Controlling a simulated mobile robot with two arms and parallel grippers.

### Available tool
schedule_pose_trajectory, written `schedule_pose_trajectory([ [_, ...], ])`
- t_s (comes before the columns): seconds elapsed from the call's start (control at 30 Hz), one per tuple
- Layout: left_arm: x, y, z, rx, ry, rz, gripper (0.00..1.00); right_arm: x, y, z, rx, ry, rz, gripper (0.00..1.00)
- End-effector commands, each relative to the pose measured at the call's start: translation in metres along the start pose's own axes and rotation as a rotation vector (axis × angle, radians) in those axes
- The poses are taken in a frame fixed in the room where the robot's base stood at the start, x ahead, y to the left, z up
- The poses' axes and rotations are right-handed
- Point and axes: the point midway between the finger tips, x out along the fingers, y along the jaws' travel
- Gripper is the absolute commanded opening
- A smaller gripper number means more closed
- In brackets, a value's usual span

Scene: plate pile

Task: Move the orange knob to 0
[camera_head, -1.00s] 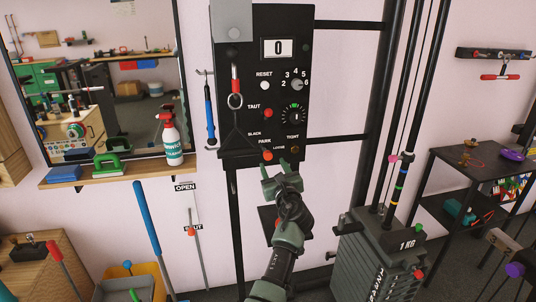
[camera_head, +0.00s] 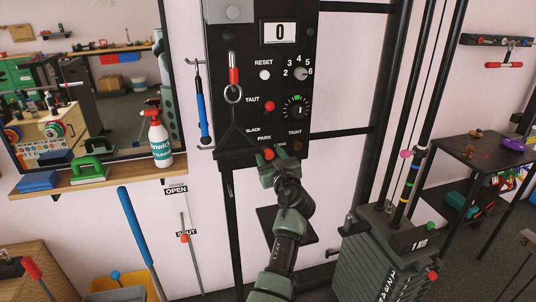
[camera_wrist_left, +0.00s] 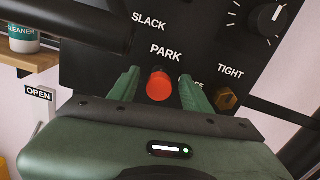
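The orange-red knob (camera_head: 268,154) sticks out at the lower edge of the black panel (camera_head: 225,140), below the word PARK. My left gripper (camera_head: 270,164) is at it from below. In the left wrist view the same knob (camera_wrist_left: 159,86) sits between my two green fingers (camera_wrist_left: 159,80), with a gap visible on each side. The gripper is open and not closed on it. No 0 mark shows beside this knob; the label to its right is partly hidden by a finger. My right gripper is not in view.
A red knob (camera_head: 269,105) by TAUT, a black dial (camera_head: 296,107) and a brass hex knob (camera_wrist_left: 227,98) by TIGHT are close by. The display (camera_head: 279,33) reads 0. A hanging red-handled hook (camera_head: 233,78) is at left, a weight stack (camera_head: 390,260) at right.

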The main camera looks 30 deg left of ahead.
Motion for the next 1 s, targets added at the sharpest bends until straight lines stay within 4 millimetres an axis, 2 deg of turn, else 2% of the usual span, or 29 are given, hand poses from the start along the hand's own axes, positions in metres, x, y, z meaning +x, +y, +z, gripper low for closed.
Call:
schedule_pose_trajectory([
  [0.03,0.0,0.0,0.0,0.0,0.0,0.0,0.35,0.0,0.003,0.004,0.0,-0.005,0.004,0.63],
  [0.1,0.0,0.0,0.0,0.0,0.0,0.0,0.15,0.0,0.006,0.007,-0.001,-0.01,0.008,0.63],
  [0.17,0.0,0.0,0.0,0.0,0.0,-0.001,0.0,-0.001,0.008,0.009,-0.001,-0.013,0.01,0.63],
  [0.37,0.0,0.0,-0.001,0.0,0.001,-0.001,0.0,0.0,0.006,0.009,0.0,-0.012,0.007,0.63],
  [0.7,0.0,0.0,-0.001,0.0,0.002,0.0,0.0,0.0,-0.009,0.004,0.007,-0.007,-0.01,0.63],
  [1.0,0.001,0.001,-0.001,0.0,0.002,0.0,0.0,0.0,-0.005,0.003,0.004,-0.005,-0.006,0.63],
])
